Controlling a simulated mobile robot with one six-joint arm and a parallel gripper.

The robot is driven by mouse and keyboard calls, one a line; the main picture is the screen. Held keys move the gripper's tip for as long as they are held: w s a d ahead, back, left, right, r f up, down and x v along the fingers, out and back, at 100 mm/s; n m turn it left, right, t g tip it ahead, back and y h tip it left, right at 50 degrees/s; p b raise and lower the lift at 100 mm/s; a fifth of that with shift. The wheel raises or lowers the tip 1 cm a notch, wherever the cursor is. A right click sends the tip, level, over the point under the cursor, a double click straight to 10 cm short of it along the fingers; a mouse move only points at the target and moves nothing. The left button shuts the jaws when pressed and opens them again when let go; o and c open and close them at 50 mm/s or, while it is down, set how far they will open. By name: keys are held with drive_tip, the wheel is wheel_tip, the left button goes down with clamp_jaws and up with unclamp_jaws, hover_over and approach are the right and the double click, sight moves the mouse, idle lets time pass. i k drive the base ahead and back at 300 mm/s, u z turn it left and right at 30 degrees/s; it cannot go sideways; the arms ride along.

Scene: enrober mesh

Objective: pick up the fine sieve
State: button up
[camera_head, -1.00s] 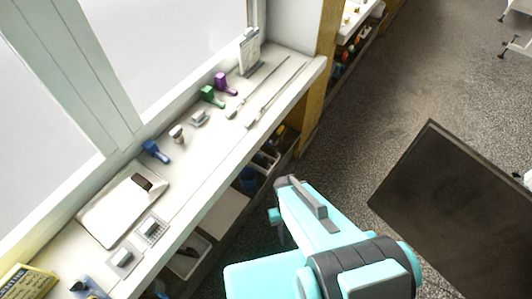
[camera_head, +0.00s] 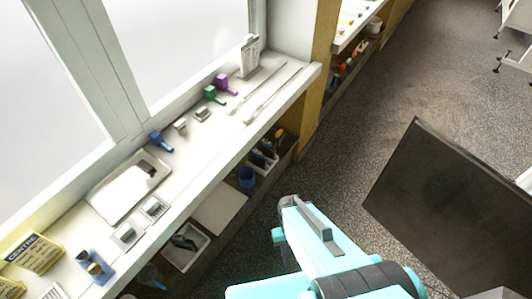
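Two small square pieces lie on the white counter at the left. One is a grid-like piece (camera_head: 153,208); the other is a grey-centred piece (camera_head: 125,235) just in front and to the left. Either could be the fine sieve; at this size I cannot tell which. My teal and black arm rises from the bottom centre, over the floor and apart from the counter.
A white tray (camera_head: 103,211) lies behind the square pieces. A dark panel (camera_head: 450,195) stands right.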

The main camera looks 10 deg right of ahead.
sight(264, 147)
drive_tip(key=u, duration=1.3)
drive_tip(key=k, duration=0.1)
drive_tip(key=z, duration=2.8)
drive_tip(key=i, duration=0.75)
drive_tip(key=u, duration=3.9)
drive_tip(key=i, duration=0.1)
drive_tip(key=z, duration=2.2)
